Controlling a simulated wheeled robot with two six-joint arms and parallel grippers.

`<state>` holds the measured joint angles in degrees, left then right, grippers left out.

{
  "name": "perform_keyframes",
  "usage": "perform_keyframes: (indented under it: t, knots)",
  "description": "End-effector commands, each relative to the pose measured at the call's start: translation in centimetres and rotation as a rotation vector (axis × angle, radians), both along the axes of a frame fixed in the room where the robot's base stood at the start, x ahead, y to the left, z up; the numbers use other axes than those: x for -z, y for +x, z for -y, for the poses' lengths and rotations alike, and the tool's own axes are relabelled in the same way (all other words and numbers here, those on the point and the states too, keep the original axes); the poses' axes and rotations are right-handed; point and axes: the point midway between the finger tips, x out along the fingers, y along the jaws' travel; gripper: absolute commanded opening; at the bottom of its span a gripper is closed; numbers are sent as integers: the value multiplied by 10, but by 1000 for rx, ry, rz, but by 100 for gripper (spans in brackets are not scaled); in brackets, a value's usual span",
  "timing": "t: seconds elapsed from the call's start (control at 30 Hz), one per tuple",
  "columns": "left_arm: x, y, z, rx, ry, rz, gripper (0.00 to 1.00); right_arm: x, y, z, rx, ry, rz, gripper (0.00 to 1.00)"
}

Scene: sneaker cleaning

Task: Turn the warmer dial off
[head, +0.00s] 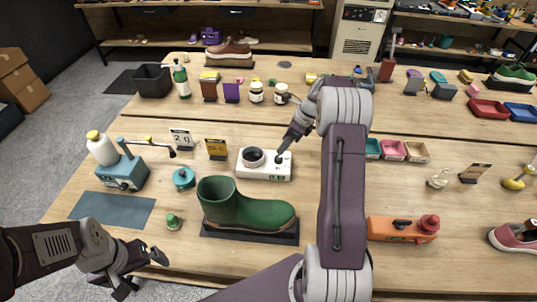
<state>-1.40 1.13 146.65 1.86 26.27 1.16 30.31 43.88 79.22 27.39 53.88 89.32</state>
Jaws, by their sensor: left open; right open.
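The warmer is a low white box (262,174) in the middle of the table, with a dark round pot (253,157) on its left half and small green marks on its front right. My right gripper (281,153) is open, pointing down over the right half of the warmer, with its fingertips at the top. The dial is not clearly visible there; the fingers cover that spot, and I cannot tell whether they touch it. My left gripper (143,272) is open and empty at the table's front left edge, far from the warmer.
A green boot (245,212) on a dark stand is just in front of the warmer. A teal device (124,172) and small teal jar (184,178) stand to the left. Small trays (392,150) and an orange device (402,230) lie right of my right arm.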

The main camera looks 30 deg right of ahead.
Motion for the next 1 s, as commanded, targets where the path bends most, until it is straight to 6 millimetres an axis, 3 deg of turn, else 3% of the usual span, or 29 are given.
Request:
perform_keyframes:
  t: [0.1, 0.27, 0.5, 0.7, 1.0]
  knots:
    - [1, 0, 0, 0, 0, 0, 100, 3, -5, 11, 24, 1, -4, 52]
    - [0, 0, 0, 0, 0, 0, 100, 12, -3, 7, 21, 3, -7, 52]
    - [-5, 0, 0, 0, 0, 0, 100, 57, 10, -6, 19, 2, -7, 52]
    - [-7, 0, 0, 0, 0, 0, 100, 82, 18, -13, 19, 0, -5, 52]
    - [-7, 0, 0, 0, 0, 0, 100, 87, 20, -14, 19, -1, -3, 52]
